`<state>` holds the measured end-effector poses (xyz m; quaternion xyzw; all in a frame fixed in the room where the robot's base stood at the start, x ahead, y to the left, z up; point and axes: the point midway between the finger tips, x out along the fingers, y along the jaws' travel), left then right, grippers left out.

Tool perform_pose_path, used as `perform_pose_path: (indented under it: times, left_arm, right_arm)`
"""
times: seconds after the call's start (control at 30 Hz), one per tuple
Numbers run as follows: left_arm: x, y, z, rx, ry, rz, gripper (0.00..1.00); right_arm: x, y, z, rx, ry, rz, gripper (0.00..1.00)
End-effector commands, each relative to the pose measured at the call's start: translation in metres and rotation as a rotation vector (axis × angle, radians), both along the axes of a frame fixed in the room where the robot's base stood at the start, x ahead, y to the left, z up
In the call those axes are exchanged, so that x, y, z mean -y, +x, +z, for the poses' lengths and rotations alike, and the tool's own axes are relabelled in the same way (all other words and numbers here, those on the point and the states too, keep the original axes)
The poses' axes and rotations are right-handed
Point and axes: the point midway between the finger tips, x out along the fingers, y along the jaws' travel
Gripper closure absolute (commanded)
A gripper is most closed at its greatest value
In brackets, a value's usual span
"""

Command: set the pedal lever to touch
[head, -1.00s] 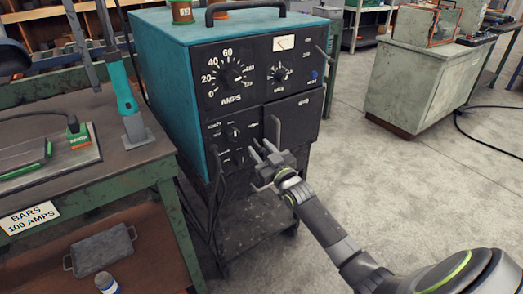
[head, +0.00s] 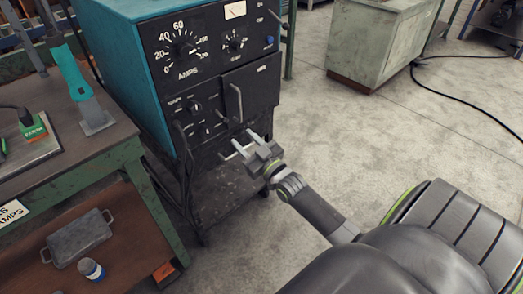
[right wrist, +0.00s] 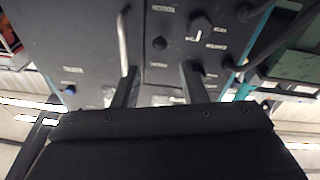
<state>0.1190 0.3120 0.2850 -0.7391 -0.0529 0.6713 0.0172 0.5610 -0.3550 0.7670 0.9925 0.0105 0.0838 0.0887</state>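The teal and black welding machine (head: 111,46) stands on a cart, its dark front panel (head: 252,85) facing me. The lower left of the panel carries a dark knob (head: 195,106) and small controls. I cannot tell for sure which is the pedal lever; the labels there are too small to read. My right gripper (head: 236,145) is open and empty, just in front of the panel's lower edge. In the right wrist view its two fingers (right wrist: 160,78) point at the panel, apart, with nothing seen between them. My left gripper is not in view.
An upright grey handle (head: 235,103) stands out from the panel near the right gripper; it also shows in the right wrist view (right wrist: 123,42). A green-framed workbench (head: 95,145) stands at left. A grey cabinet (head: 382,42) stands behind.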

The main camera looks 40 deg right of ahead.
Motion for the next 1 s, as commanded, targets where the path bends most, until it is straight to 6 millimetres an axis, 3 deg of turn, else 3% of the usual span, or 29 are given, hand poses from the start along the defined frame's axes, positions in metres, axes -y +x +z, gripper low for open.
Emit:
perform_pose_path:
  times: [0.2, 0.4, 1.0]
  left_arm:
    - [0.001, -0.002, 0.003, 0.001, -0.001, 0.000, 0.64]
    - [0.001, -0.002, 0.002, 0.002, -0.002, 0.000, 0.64]
    - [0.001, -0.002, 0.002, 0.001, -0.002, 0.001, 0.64]
  right_arm:
    - [0.002, -0.043, -0.007, -0.003, 0.000, -0.001, 0.61]
    - [0.002, -0.064, -0.011, -0.001, 0.000, 0.000, 0.61]
    - [0.003, -0.068, -0.012, -0.001, 0.000, 0.000, 0.61]
